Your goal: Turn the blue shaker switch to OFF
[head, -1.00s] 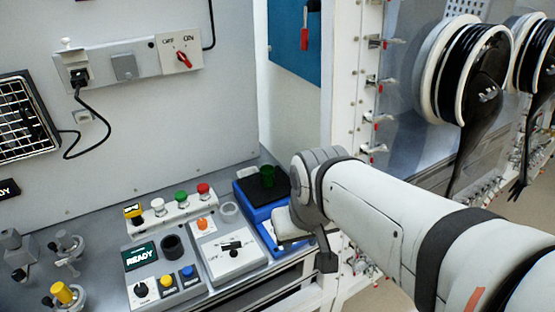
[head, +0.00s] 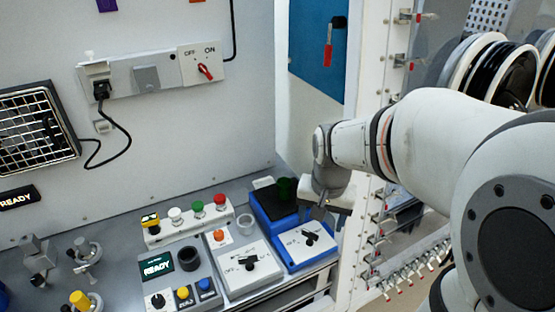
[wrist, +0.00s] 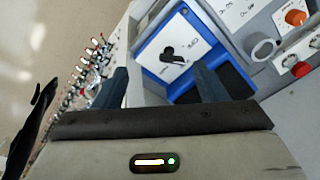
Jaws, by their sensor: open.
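The blue shaker (head: 287,222) stands at the right end of the bench, with a dark platform at its back and a white sloped front panel. Its black switch (head: 308,238) sits on that panel; the labels are too small to read. In the wrist view the black switch (wrist: 172,54) shows on the white panel inside the blue housing (wrist: 146,52), ahead of the fingers. My gripper (head: 322,208) is above the right side of the shaker, apart from the switch. In the wrist view my gripper (wrist: 162,85) is open and empty, its two dark fingers spread wide.
Left of the shaker is a grey unit with another black switch (head: 248,262) and an orange knob (head: 218,235). A row of coloured buttons (head: 197,208) lies further left. A glovebox frame with red-tipped clamps is at right.

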